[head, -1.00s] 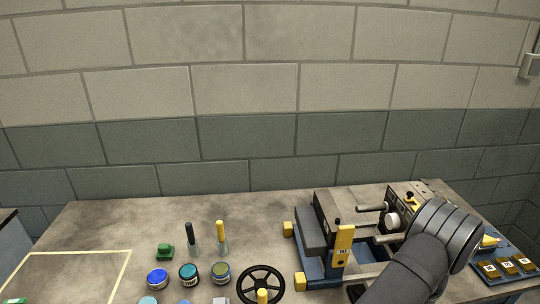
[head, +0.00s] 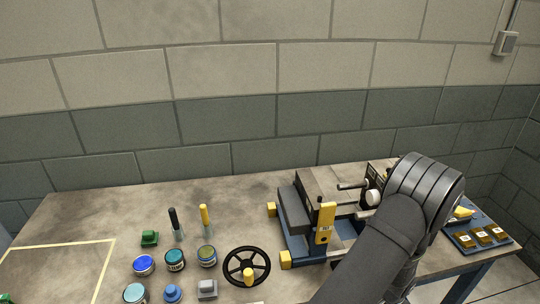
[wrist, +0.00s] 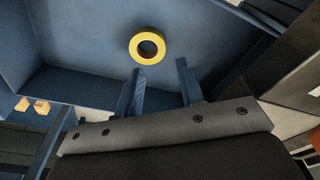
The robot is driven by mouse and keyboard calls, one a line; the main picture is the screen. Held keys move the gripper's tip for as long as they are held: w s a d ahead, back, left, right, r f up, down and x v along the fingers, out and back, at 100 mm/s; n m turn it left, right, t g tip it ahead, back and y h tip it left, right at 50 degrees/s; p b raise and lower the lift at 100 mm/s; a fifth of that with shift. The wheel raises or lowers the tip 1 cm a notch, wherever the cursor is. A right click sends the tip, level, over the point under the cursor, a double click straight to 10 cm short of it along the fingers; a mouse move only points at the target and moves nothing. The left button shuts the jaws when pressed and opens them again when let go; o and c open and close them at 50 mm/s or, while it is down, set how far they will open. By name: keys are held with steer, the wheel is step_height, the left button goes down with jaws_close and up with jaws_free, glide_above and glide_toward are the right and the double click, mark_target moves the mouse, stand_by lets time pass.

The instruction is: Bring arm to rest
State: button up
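My arm (head: 372,262) reaches in from the bottom right in the head view and bends over the right side of the blue-framed machine (head: 291,241). It hides part of that machine, and my gripper is out of sight there. In the wrist view my gripper (wrist: 158,69) shows two blue-grey fingers standing apart, with nothing between them. A yellow ring with a dark centre (wrist: 147,58) lies beyond the fingertips against a blue surface (wrist: 85,58). I cannot tell the gap between fingertips and ring.
A blue tray with yellow blocks (head: 461,239) lies right of my arm.

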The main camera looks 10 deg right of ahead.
steer(key=f, duration=0.7)
steer(key=shift+w+d+f, duration=0.25)
steer(key=shift+d+f, duration=0.05)
steer(key=shift+f, duration=0.1)
step_height(320, 180, up, 5)
steer(key=shift+d+f, duration=0.1)
steer(key=shift+f, duration=0.05)
steer(key=s+r, duration=0.7)
steer(key=s, duration=0.5)
step_height(320, 180, up, 27)
steer(key=shift+w, duration=0.15)
steer(key=shift+c, duration=0.2)
stand_by(0.5)
